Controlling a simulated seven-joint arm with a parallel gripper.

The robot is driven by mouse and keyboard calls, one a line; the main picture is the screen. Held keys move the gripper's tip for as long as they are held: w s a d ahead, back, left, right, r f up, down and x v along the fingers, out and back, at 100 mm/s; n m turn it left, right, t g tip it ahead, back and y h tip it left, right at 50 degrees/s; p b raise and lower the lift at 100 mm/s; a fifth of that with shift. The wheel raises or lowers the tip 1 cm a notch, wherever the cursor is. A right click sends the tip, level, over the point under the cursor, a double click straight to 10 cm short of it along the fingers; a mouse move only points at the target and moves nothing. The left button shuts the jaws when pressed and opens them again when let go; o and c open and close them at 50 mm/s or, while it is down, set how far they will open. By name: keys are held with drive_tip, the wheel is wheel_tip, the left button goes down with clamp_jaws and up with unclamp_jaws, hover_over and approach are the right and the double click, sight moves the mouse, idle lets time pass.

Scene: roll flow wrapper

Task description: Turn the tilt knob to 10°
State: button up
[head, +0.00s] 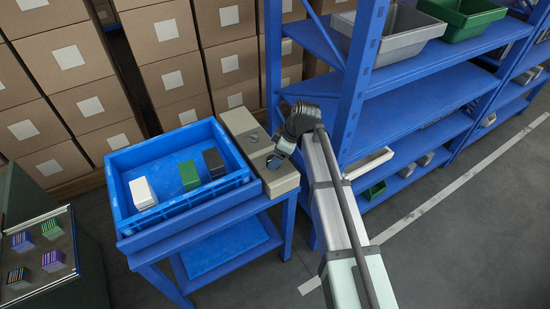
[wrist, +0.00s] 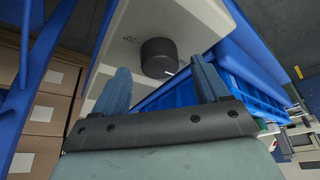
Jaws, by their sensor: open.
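The black round knob (wrist: 158,57) stands on a beige panel (wrist: 190,18) in the wrist view. A short white mark shows at its lower right edge, and small print (wrist: 131,41) too small to read lies to its left. My gripper (wrist: 163,80) is open, with one blue-grey finger on each side below the knob. The knob appears just beyond the fingertips and between them, with no clear contact. In the head view the beige box (head: 283,182) carries a small dark knob (head: 253,138); my gripper (head: 284,147) is over its right side and hides part of it.
A blue tray (head: 123,197) left of the box holds a white, a green and a black block. It stands on a blue bench (head: 165,255). A blue shelf rack (head: 352,90) rises close to my arm on the right. Stacked cartons (head: 165,80) stand behind.

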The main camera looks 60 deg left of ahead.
drive_tip(key=shift+x, duration=1.15)
drive_tip(key=c, duration=1)
